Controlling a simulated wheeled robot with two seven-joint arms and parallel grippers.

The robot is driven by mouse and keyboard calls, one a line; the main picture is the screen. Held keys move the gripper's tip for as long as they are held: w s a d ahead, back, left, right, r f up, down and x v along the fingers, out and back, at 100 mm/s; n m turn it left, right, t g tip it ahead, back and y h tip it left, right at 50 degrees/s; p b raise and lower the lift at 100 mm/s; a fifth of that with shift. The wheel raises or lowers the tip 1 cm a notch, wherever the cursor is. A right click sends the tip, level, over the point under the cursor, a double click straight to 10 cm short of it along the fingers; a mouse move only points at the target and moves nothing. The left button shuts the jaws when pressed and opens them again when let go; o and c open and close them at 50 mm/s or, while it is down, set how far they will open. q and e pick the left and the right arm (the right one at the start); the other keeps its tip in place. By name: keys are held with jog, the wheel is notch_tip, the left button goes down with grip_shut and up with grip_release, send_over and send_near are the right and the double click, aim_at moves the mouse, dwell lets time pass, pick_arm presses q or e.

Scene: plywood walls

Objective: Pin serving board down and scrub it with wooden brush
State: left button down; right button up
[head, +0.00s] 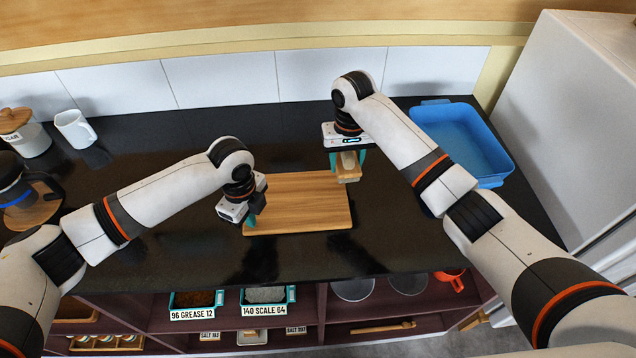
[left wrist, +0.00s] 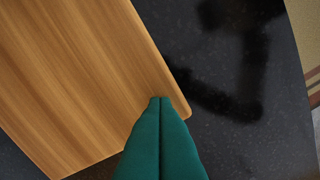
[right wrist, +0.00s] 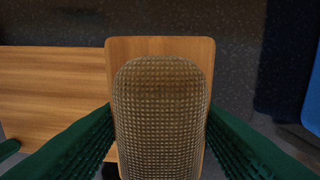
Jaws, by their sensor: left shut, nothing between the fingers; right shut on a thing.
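The wooden serving board (head: 300,205) lies flat on the dark counter, and it also shows in the left wrist view (left wrist: 75,80) and the right wrist view (right wrist: 45,85). My left gripper (head: 249,224) is shut and empty, with its teal fingertips (left wrist: 160,110) at the board's near left corner; I cannot tell whether they press on it. My right gripper (head: 347,160) is shut on the wooden brush (head: 348,172), above the board's far right corner. In the right wrist view the brush's bristle-like patterned face (right wrist: 160,115) shows between the green fingers.
A blue basin (head: 465,140) stands at the right, beside a white appliance (head: 570,120). A white mug (head: 75,129), a lidded jar (head: 22,132) and a coffee pot (head: 22,195) stand at the left. The counter around the board is clear. Shelves with labelled bins (head: 195,303) are below.

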pick_arm(q)
jog(key=shift+s+f, duration=0.2)
jog(key=shift+f, duration=0.05)
